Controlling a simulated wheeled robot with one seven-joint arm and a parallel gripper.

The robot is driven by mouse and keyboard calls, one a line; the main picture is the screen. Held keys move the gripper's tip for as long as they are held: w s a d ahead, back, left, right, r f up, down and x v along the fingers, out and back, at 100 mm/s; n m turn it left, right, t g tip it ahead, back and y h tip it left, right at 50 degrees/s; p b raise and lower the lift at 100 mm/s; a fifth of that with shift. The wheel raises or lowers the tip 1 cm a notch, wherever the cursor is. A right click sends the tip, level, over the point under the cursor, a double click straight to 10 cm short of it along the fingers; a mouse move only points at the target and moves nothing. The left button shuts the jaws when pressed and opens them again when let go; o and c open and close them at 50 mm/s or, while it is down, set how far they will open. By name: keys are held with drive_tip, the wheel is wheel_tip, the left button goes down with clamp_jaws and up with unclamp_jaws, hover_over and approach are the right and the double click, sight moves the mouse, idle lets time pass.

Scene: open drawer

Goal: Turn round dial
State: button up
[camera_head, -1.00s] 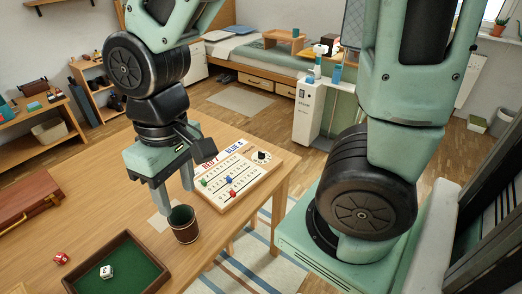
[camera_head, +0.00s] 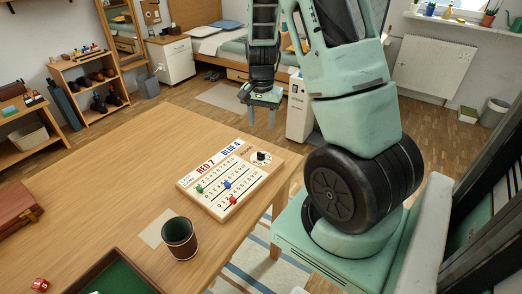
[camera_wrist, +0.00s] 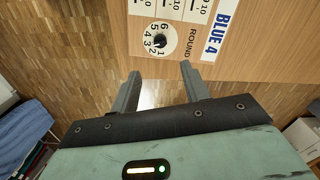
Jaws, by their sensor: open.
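The round dial (camera_head: 261,157) is a white numbered disc with a black knob at the far right corner of the wooden scoreboard (camera_head: 212,208). The board reads RED 7 and BLUE 4 and has green, blue and red pegs. In the wrist view the dial (camera_wrist: 159,41) shows beyond my fingertips, beside the word ROUND. My gripper (camera_head: 265,115) is open and empty, past the table's far edge and apart from the dial. In the wrist view my gripper (camera_wrist: 160,78) has its two fingers spread below the dial.
A dark cup (camera_head: 180,238) stands on the table (camera_head: 95,195) in front of the board. A green-lined tray (camera_head: 115,278) and a red die (camera_head: 40,285) lie at the front left.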

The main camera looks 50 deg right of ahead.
sight(261, 155)
wheel_tip(261, 155, down, 12)
idle(0.4)
drive_tip(key=c, duration=1)
